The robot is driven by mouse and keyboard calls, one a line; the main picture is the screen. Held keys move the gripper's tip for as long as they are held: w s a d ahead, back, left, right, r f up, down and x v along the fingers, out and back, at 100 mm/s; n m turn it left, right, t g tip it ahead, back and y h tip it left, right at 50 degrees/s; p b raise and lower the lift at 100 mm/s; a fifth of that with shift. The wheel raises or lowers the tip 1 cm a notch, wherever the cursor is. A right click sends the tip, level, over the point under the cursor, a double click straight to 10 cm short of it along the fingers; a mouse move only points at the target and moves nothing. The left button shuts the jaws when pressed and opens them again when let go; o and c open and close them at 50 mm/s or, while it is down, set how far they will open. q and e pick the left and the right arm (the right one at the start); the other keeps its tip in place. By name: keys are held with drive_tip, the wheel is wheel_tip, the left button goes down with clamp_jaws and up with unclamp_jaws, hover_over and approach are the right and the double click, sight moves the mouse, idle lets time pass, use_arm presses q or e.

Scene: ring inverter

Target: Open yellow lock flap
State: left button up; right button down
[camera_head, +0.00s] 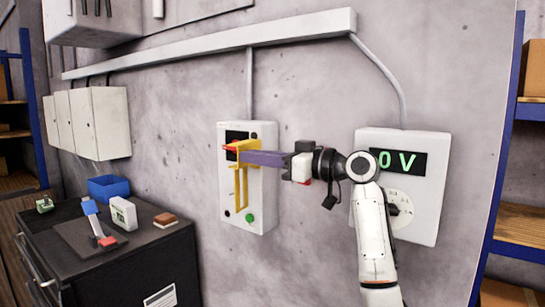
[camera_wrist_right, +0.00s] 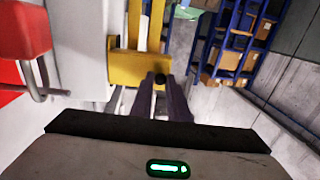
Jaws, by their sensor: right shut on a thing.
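A white wall box (camera_head: 262,205) carries a yellow lock flap (camera_head: 243,146) at its upper front, with yellow upright rails below it. My right gripper (camera_head: 244,157) reaches in from the right with long purple fingers, their tips at the flap. In the right wrist view the fingers (camera_wrist_right: 162,85) are close together and shut at the yellow flap (camera_wrist_right: 133,70), with a dark round knob between their tips. The fingers partly cover the flap in the head view. A small red part (camera_head: 229,147) shows at the flap's left. My left gripper is not in view.
A grey box with a green "0 V" display (camera_head: 398,161) and a dial hangs to the right. A dark cabinet (camera_head: 150,265) stands lower left with a blue bin (camera_head: 110,188) on top. A red block (camera_wrist_right: 22,32) with a metal loop shows close by in the wrist view.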

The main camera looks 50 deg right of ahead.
drive_tip(key=shift+d, duration=0.15)
drive_tip(key=c, duration=1.7)
unclamp_jaws()
wheel_tip(320, 180, up, 10)
